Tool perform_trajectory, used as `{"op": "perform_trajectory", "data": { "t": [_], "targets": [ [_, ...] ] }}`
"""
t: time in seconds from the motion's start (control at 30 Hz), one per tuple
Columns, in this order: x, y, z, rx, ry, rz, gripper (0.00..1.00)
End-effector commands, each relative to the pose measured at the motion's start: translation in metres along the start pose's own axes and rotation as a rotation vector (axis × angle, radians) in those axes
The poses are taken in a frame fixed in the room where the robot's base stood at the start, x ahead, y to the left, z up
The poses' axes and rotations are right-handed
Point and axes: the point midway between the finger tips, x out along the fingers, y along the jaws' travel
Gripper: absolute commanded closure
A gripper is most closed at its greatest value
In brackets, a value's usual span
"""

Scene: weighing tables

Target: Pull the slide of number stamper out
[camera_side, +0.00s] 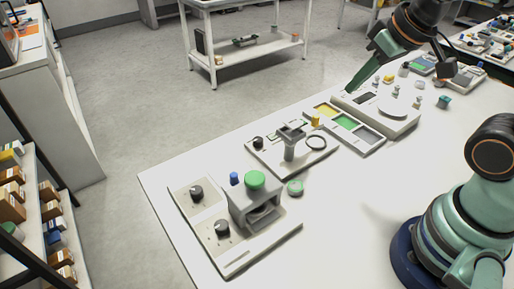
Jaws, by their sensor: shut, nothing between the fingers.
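The device that looks like the number stamper is a grey block (240,208) with a round green button (255,180) on top. It stands on a white base plate (236,262) near the table's front left corner. A low opening shows in its right-hand face, with a pale part (263,213) inside that may be the slide; I cannot tell how far in it sits. My gripper (351,88) is at the upper right, near the far edge of the table by the white scale. It is shut and empty, well apart from the stamper.
Two black knobs (197,193) (222,227) sit on plates left of the block. A small green-topped disc (295,187) lies right of it. Behind stand a board with a grey post (289,150), a three-coloured tray (344,122) and a scale (392,107). The table's middle is clear.

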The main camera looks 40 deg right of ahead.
Motion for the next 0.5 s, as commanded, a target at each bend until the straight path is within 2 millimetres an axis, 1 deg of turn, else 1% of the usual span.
{"op": "perform_trajectory", "data": {
  "t": [0.27,0.3,0.37,0.4,0.43,0.5],
  "targets": [
    [0.0,-0.0001,-0.0001,-0.001,0.0,0.0,1.0],
    [-0.0001,-0.0001,-0.0001,-0.001,0.0,0.0,0.92],
    [0.0,-0.0007,-0.0007,-0.002,-0.002,-0.001,0.69],
    [0.0002,-0.0019,-0.0021,-0.005,-0.006,-0.003,0.54],
    [0.0004,-0.0034,-0.0037,-0.008,-0.01,-0.006,0.46],
    [0.0021,-0.009,-0.0091,-0.018,-0.03,-0.014,0.46]
  ]
}}
